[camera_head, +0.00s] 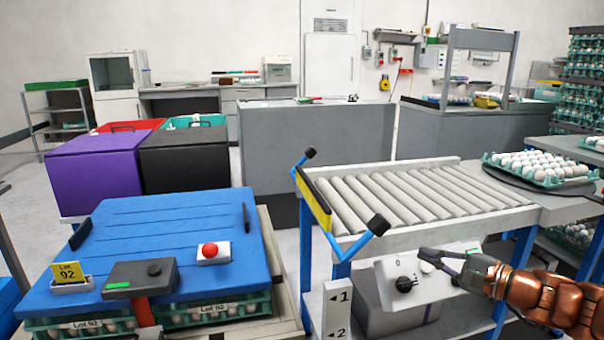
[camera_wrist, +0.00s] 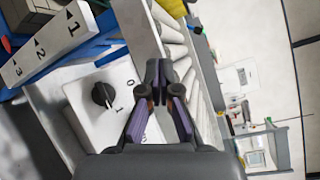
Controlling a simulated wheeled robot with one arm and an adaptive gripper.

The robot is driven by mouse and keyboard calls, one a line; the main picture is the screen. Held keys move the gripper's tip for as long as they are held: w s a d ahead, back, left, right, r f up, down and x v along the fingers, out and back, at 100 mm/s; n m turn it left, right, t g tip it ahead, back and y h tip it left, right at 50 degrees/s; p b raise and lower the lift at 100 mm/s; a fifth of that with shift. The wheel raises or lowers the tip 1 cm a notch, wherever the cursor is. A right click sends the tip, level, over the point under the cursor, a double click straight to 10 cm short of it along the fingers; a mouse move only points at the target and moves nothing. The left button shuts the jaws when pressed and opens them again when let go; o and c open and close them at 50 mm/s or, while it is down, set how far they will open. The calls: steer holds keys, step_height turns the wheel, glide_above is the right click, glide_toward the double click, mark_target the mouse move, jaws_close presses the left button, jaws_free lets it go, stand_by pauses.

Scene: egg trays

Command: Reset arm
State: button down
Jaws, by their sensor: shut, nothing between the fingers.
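My gripper (camera_head: 430,258) is at the right in the head view, at the end of my copper-coloured arm. It is in front of the roller conveyor, beside a white control panel (camera_head: 387,268) with a black knob (camera_head: 404,285). In the wrist view my gripper (camera_wrist: 160,68) has its fingertips together with nothing between them. There the black knob (camera_wrist: 103,95) shows to the left of the fingers, apart from them, on the panel marked 0 and 1.
The roller conveyor (camera_head: 440,166) lies behind my gripper, with a yellow-and-black end bar and blue handles. A blue lid (camera_head: 160,240) covers egg trays at the left. A tray of eggs (camera_head: 487,157) stands at the right. Grey counters are behind.

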steer(key=s+a+r+n+g+h+p, duration=0.1)
steer(key=s+a+r+n+g+p, duration=0.45)
steer(key=s+a+p, duration=0.35)
steer(key=s+a+r+n+g+h+p, duration=0.1)
steer(key=s+a+r+n+g+p, duration=0.55)
steer(key=a, duration=0.45)
steer(key=s+d+r+n+g+h+p, duration=0.1)
steer(key=s+d+r+h+p, duration=0.3)
steer(key=s+p, duration=0.4)
steer(key=s+d+r+n+g+h+p, duration=0.1)
steer(key=s+d+r+h+p, duration=0.4)
steer(key=s+p, duration=0.4)
steer(key=shift+s+d+r, duration=0.6)
steer(key=shift+s+d, duration=0.25)
steer(key=shift+s, duration=0.25)
